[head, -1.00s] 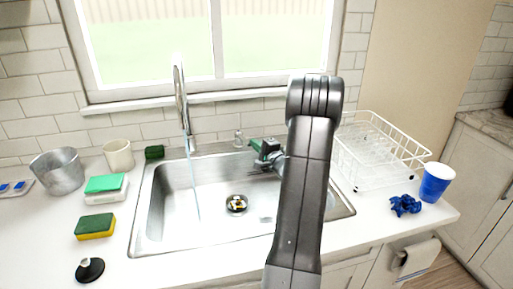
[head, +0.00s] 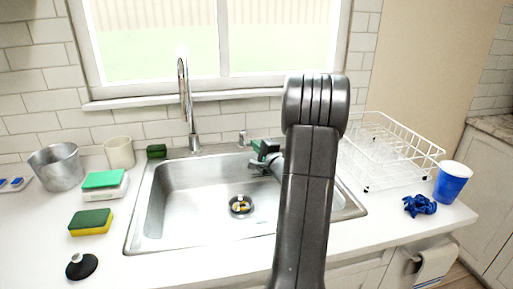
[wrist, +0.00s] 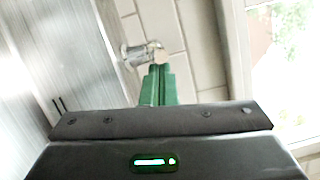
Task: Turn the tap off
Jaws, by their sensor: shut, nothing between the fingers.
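The tall chrome tap (head: 185,100) stands behind the sink (head: 150,205), and no water shows falling from its spout. A small chrome fitting (head: 241,139) stands to its right on the back rim; I cannot tell for sure if it is the tap's handle. In the wrist view a chrome knob-like fitting (wrist: 135,54) is just beyond my green fingertips. My gripper (head: 259,147) is over the back right of the sink, shut and empty, close to the small fitting. I cannot tell if they touch. My arm hides part of the sink's right side.
A white dish rack (head: 385,155), blue cup (head: 453,182) and crumpled blue thing (head: 420,205) are on the right counter. At left are a metal pot (head: 57,168), a beige cup (head: 120,152), sponges (head: 91,222) and a black stopper (head: 81,266). The sink's left side is clear.

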